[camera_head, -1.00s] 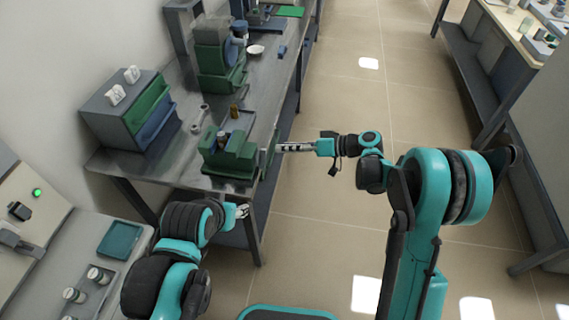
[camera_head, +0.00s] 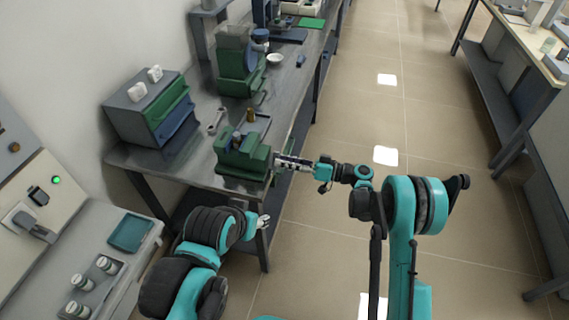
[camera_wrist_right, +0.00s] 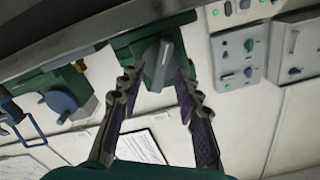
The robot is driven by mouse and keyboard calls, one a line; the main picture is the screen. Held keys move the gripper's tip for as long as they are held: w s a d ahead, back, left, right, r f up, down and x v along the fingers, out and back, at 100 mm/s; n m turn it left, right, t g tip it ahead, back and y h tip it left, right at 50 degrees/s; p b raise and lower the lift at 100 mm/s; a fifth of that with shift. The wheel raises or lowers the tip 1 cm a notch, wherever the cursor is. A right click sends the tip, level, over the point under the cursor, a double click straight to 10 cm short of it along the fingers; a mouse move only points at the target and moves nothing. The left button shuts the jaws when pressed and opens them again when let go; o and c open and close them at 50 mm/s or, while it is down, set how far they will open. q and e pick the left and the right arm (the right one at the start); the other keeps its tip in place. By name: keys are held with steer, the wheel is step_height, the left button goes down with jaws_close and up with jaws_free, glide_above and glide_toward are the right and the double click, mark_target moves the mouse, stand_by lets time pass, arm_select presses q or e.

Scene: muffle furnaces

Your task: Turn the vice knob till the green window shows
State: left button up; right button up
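The green vice (camera_head: 240,155) stands at the near right corner of the steel bench, with its knob end toward my right gripper. My right gripper (camera_head: 276,163) is level with that end, its fingers pointing at it. In the right wrist view, the grey knob (camera_wrist_right: 162,66) on the green vice body (camera_wrist_right: 133,42) lies between the tips of the open fingers (camera_wrist_right: 156,78). The right-hand finger looks very near the knob; a gap shows on the left. Contact cannot be told. I see no green window. My left gripper (camera_head: 263,221) is low in front of the bench, too small to read.
The steel bench (camera_head: 190,168) also carries a drawer box (camera_head: 150,108), a wrench (camera_head: 217,120) and a larger green machine (camera_head: 238,68) behind the vice. A side counter with a teal tray (camera_head: 130,232) is at left. The floor (camera_head: 345,120) right of the bench is clear.

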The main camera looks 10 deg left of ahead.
steer(key=shift+a, duration=0.25)
steer(key=shift+c, duration=0.3)
jaws_close()
steer(key=shift+m, duration=0.3)
